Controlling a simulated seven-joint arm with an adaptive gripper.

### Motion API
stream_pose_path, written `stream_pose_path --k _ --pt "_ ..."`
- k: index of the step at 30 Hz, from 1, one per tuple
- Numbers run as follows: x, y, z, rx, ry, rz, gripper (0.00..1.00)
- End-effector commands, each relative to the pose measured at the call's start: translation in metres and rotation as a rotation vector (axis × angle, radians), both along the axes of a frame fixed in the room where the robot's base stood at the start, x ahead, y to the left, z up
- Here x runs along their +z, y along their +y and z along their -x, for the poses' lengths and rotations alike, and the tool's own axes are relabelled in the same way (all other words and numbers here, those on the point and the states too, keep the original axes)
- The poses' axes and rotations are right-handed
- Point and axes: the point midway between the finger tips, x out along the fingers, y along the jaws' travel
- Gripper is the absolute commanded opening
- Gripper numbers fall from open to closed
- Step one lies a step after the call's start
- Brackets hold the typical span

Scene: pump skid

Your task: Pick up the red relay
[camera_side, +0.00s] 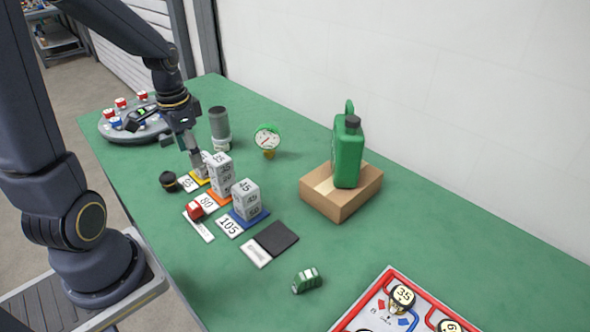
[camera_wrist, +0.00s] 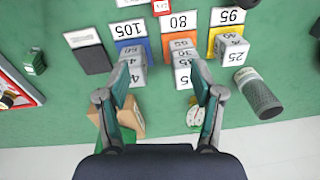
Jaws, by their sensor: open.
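A small red block (camera_side: 201,206), which looks like the red relay, stands on the green table by a white label strip, in front of the number cards. In the wrist view the red relay (camera_wrist: 161,7) is at the top edge, partly cut off. My gripper (camera_side: 195,160) is open and points down above the table near the block stacks, further back than the red relay and apart from it. In the wrist view my gripper's fingers (camera_wrist: 162,80) are spread with numbered blocks visible between them. More small red blocks (camera_side: 120,102) sit on the grey round tray at the back left.
Grey numbered stacks (camera_side: 246,199) stand on coloured pads beside cards. A green block (camera_side: 307,280) and red-framed panel (camera_side: 372,300) are at front.

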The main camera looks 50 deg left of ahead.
Motion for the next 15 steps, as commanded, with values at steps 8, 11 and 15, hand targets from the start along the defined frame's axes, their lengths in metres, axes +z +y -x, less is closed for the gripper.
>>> stream_pose_path --k 8,11,15 --pt "-0.036 0.018 0.020 0.096 0.054 0.049 0.67" --pt "-0.059 0.017 0.020 0.096 0.055 0.051 0.67" --pt "-0.093 0.017 0.020 0.093 0.056 0.050 0.67"
